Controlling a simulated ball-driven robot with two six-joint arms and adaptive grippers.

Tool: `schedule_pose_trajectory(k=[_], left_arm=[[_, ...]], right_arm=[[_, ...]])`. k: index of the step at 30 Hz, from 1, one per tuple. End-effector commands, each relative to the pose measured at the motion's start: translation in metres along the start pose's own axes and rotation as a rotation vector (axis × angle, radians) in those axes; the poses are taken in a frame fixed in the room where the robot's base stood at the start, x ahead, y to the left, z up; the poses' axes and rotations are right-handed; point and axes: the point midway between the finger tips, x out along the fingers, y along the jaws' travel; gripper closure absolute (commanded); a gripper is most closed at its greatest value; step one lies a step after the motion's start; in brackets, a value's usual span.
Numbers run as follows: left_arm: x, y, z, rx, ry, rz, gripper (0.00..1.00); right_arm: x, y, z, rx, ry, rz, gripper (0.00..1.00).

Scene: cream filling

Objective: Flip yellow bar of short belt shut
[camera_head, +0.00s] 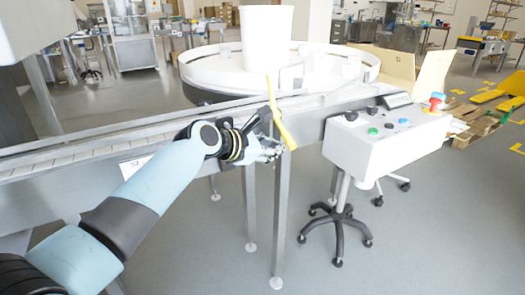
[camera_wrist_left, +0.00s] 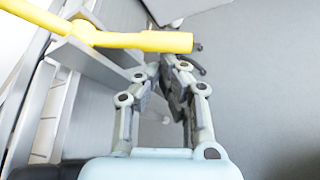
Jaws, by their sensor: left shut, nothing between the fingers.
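The yellow bar (camera_head: 283,128) is at the front edge of the conveyor, left of the control box. It stands out over the front edge, its lower end hanging down beside my left gripper (camera_head: 276,151). In the left wrist view the bar (camera_wrist_left: 140,40) crosses the upper part of the picture, with a bend at a joint near the conveyor edge. My left gripper (camera_wrist_left: 168,62) is shut and empty, its fingertips close to the bar's free end. Whether they touch the bar, I cannot tell. My right gripper is not in view.
The long conveyor (camera_head: 90,150) runs to the left. A round turntable (camera_head: 215,75) carries a white bin (camera_head: 266,40) behind the bar. A white control box (camera_head: 385,142) with buttons stands at right, above a wheeled black chair base (camera_head: 337,222). Grey floor in front is clear.

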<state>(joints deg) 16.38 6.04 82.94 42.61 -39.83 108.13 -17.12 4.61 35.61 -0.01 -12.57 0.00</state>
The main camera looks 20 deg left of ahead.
Motion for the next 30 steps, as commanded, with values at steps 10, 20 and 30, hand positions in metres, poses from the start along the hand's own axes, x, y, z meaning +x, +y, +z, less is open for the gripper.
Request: schedule_pose_trajectory(k=[10, 20, 30], left_arm=[[0.013, 0.0, 0.001, 0.001, 0.0, 0.001, 1.0], [0.011, 0.001, 0.002, -0.012, 0.001, -0.007, 1.0], [0.008, 0.0, 0.01, -0.081, 0.0, -0.042, 1.0]], right_arm=[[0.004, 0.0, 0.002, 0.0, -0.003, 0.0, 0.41], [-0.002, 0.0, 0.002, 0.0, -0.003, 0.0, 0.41], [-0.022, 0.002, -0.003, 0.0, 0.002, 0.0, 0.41]])
